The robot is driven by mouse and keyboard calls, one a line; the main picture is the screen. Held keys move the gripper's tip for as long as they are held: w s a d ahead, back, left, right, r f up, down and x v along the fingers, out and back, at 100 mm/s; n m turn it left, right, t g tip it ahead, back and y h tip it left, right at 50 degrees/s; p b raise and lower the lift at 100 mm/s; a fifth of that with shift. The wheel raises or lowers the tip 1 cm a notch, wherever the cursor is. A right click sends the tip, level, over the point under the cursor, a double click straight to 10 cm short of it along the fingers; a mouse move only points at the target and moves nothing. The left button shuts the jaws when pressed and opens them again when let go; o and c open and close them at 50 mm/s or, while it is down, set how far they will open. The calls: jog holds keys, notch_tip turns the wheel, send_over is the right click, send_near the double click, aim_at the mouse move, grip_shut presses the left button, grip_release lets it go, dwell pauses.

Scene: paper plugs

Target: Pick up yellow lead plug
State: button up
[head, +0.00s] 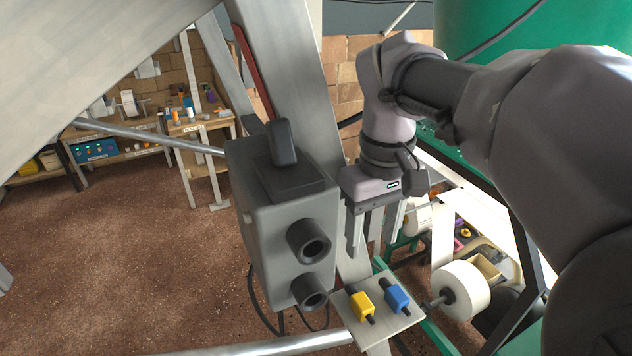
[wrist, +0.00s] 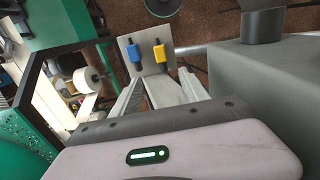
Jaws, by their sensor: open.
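The yellow lead plug (head: 361,304) lies on a small pale shelf (head: 408,318) below the grey box, left of a blue plug (head: 397,297). In the wrist view the yellow plug (wrist: 159,52) is on the right and the blue plug (wrist: 135,54) on the left of the shelf (wrist: 149,69). My gripper (head: 372,243) hangs above the shelf with its fingers pointing down, open and empty. In the wrist view the fingers (wrist: 155,88) reach toward the shelf, with the yellow plug beyond them. Neither plug is touched.
A grey box (head: 283,225) with two dark round sockets (head: 309,246) stands close left of my gripper. A slanted metal post (head: 283,60) rises behind it. A white roll (head: 462,290) is right of the shelf. A metal bar (head: 270,346) crosses below.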

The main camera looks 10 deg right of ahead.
aim_at(361, 298)
notch_tip(361, 298, down, 16)
jog(key=shift+s+a+f+b, duration=0.15)
jog(key=shift+f+b, duration=0.05)
jog(key=shift+b, duration=0.95)
jog(key=shift+f, duration=0.4)
grip_shut()
